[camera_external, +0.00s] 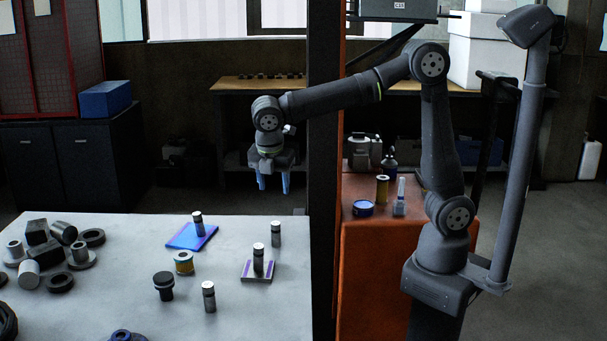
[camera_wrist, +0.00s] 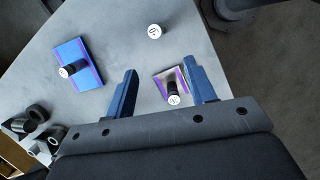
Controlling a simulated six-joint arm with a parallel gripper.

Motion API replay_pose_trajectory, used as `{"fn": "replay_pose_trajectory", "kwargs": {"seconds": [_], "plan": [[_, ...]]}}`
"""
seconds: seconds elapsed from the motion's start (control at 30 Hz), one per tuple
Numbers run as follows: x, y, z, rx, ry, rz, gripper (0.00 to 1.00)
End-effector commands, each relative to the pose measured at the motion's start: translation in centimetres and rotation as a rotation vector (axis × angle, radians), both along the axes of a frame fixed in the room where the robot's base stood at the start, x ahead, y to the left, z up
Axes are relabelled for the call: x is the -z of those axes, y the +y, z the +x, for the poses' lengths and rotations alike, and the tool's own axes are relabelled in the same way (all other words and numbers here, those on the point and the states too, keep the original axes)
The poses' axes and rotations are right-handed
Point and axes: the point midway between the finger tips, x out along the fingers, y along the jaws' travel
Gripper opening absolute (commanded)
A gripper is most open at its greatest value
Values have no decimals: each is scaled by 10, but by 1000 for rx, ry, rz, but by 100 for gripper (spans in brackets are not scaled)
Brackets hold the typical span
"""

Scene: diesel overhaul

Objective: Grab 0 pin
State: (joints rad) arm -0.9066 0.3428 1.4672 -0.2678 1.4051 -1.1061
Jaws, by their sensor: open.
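Several dark pins with white tops stand upright on the grey table. One pin (camera_external: 276,235) stands alone near the table's right side; in the wrist view its white top (camera_wrist: 154,31) carries a mark that looks like 0. Another stands on a small purple-edged plate (camera_external: 247,277), also in the wrist view (camera_wrist: 174,98). A third stands on a blue pad (camera_external: 180,238). A fourth pin (camera_external: 209,298) is bare on the table nearer the camera. My gripper (camera_external: 272,184) is open and empty, high above the table's far right edge, its blue fingers pointing down.
Grey cylinders, blocks and rings (camera_external: 55,245) crowd the left of the table. A dark post (camera_external: 322,150) rises at the table's right edge.

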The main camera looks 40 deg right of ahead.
Motion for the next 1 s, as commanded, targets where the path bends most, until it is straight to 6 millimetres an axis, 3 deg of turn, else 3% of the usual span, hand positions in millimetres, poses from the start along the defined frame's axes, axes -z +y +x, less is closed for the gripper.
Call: {"fn": "replay_pose_trajectory", "kwargs": {"seconds": [0.2,0.43,0.8,1.0], "plan": [[-12,-28,31,433,67,189,51],[-10,-36,40,602,98,259,51],[67,-36,39,600,101,254,51],[97,-35,39,598,99,257,51]]}}
